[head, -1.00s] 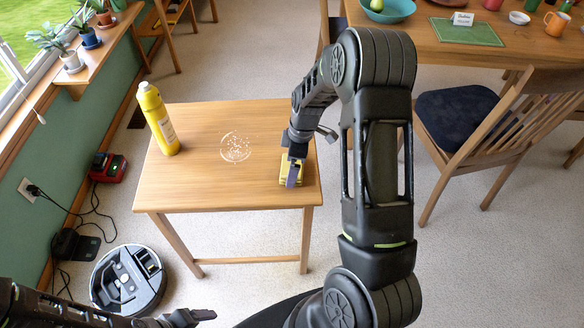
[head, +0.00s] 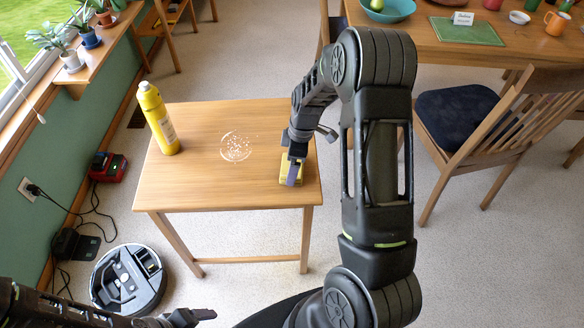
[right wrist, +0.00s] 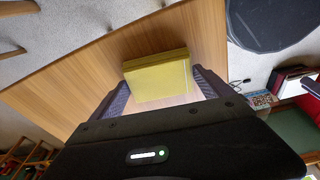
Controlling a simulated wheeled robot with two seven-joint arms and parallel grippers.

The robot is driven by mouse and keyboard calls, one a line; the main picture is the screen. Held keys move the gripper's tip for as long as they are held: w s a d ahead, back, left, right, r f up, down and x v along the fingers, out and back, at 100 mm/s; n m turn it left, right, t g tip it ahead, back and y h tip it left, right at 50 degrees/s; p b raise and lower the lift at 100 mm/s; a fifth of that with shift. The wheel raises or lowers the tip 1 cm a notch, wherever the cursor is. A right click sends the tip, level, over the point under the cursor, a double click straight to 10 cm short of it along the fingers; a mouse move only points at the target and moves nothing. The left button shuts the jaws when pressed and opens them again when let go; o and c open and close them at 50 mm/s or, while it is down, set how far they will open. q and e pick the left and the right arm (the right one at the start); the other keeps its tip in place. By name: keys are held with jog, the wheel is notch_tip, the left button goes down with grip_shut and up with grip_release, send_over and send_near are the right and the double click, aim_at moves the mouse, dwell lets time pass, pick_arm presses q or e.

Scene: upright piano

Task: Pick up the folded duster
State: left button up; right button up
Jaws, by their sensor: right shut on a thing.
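The folded duster (right wrist: 157,76) is a flat yellow block on the small wooden table (head: 205,190), near its right edge. In the head view it is partly hidden behind my right gripper (head: 292,173), which points down at it. In the right wrist view the duster lies between the two fingers of my right gripper (right wrist: 160,86), which are shut on its sides. I cannot tell whether it is clear of the tabletop. My left gripper (head: 190,316) is low at the bottom left of the head view, far from the duster; its jaw opening is unclear.
A yellow bottle (head: 157,118) stands at the table's left side. A pale speckled patch (head: 236,147) marks the tabletop's middle. A robot vacuum (head: 128,280) sits on the floor at left. A chair (head: 470,120) and larger table (head: 430,45) stand at right.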

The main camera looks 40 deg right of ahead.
jog(key=shift+c, duration=0.3)
notch_tip(320, 180, up, 10)
jog(key=shift+b, duration=0.35)
dwell(0.5)
